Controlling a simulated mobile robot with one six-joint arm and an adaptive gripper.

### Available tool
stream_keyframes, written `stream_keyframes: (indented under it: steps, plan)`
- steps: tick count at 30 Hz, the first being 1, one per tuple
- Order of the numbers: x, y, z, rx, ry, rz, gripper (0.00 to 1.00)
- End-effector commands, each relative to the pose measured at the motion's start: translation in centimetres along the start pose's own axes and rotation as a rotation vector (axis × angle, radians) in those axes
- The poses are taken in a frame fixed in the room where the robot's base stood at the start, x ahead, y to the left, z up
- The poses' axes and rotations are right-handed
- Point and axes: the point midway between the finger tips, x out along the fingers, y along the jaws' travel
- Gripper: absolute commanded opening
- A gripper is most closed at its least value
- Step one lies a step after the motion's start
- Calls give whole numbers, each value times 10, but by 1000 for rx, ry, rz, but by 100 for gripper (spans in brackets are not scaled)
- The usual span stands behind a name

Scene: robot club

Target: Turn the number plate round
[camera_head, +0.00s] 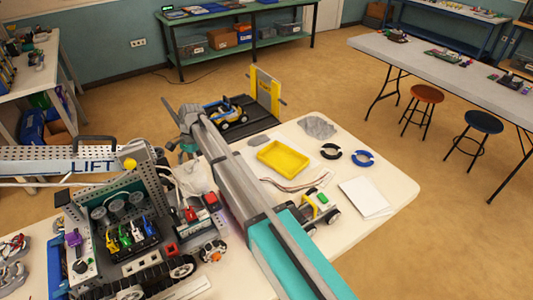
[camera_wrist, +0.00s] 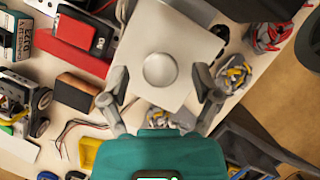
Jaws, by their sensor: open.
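My gripper (camera_wrist: 163,88) is open, its two fingers spread to either side of a pale grey plate (camera_wrist: 180,38) in the wrist view. The plate has a round raised disc (camera_wrist: 160,69) at its middle. I see no number on this face, and cannot tell whether it is the number plate. Neither finger clearly touches it, and its depth below the fingers is unclear. In the head view my arm crosses the white table, and its gripper end (camera_head: 187,122) is left of the toy car; the plate cannot be made out there.
A toy car (camera_head: 226,113) stands on a black platform beside an upright yellow panel (camera_head: 267,92). A yellow tray (camera_head: 284,157), black and blue rings, wires, a small wheeled model (camera_head: 318,208) and white paper (camera_head: 365,197) lie right of my arm. A crowded metal-framed model (camera_head: 120,225) stands left.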

Motion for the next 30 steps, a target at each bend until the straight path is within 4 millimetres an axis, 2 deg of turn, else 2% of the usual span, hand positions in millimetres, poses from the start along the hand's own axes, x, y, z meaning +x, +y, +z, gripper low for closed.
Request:
stream_keyframes:
  steps: [30]
  plan:
    - [1,4,2,691,1,-287,80]
